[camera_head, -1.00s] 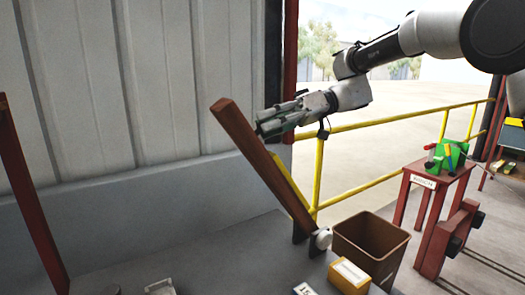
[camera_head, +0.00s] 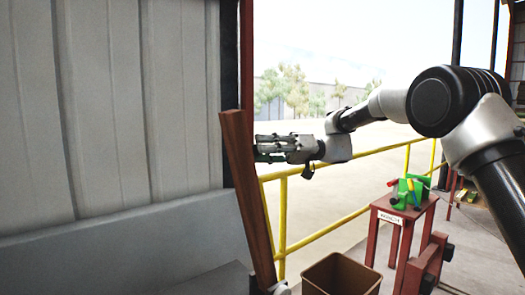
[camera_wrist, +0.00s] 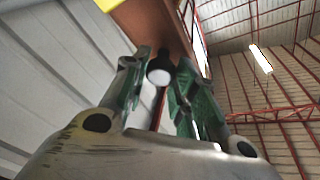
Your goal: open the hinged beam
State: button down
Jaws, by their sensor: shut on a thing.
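The hinged beam (camera_head: 243,190) is a long red-brown bar. It stands steeply up from its low hinge, its upper end leaning slightly left. My gripper (camera_head: 262,149) is at the right side of the beam's upper part. In the wrist view, the beam's red-brown underside (camera_wrist: 150,22) fills the top middle. There, my gripper (camera_wrist: 162,92) has its green-padded fingers on either side of a short dark piece with a pale round end (camera_wrist: 159,76), just at the beam. The gripper is shut on this part of the beam. The exact finger contact is partly hidden.
A grey corrugated wall (camera_head: 100,100) stands close left of the beam. A yellow railing (camera_head: 283,215) runs behind on the right. A brown bin (camera_head: 340,275) sits at lower right of the hinge. A red stand (camera_head: 405,212) holds a green item (camera_head: 408,190) farther right.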

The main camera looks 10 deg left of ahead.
jog(key=shift+f, duration=0.1)
jog(key=c, duration=1.2)
grip_release()
jog(key=shift+s, duration=0.1)
jog(key=shift+o, duration=0.2)
jog(key=r+v, duration=0.1)
jog(key=v, duration=1.1)
jog(key=shift+f, duration=0.4)
